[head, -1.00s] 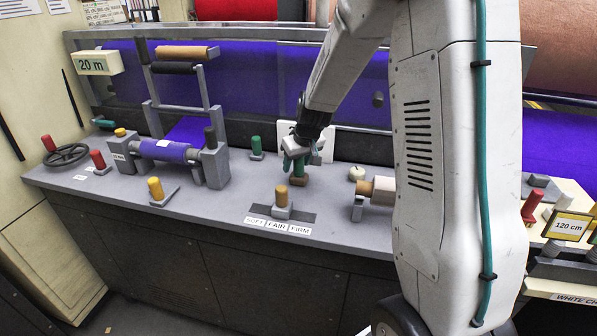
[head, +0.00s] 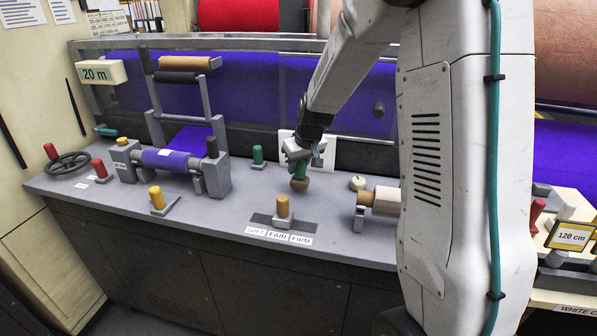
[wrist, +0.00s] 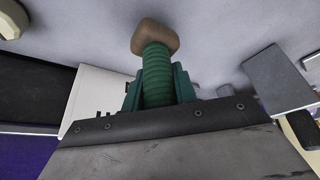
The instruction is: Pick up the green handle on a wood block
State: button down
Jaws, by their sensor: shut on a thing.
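The green ribbed handle (wrist: 156,75) stands out from between the fingers of my gripper (wrist: 158,88) in the wrist view. The wood block (wrist: 155,38) is fixed to its far end. My gripper is shut on the handle, with one finger on each side. In the head view my gripper (head: 298,160) points down over the grey counter, with the brown wood block (head: 300,183) below it. The block looks slightly tilted and seems a little clear of the counter. The handle's upper part is hidden by the fingers.
A yellow knob (head: 282,206) stands in front on the grey counter (head: 235,205). Another green knob (head: 257,155) is to the left, a round cream knob (head: 358,183) and a roll (head: 382,198) to the right. A white plate (head: 324,155) stands behind.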

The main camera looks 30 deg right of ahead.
jog(key=shift+r, duration=0.8)
jog(key=s+r, duration=0.1)
jog(key=s, duration=1.5)
jog(key=shift+r, duration=0.1)
jog(key=c, duration=1.9)
grip_release()
grip_shut()
jog(key=shift+a, duration=0.1)
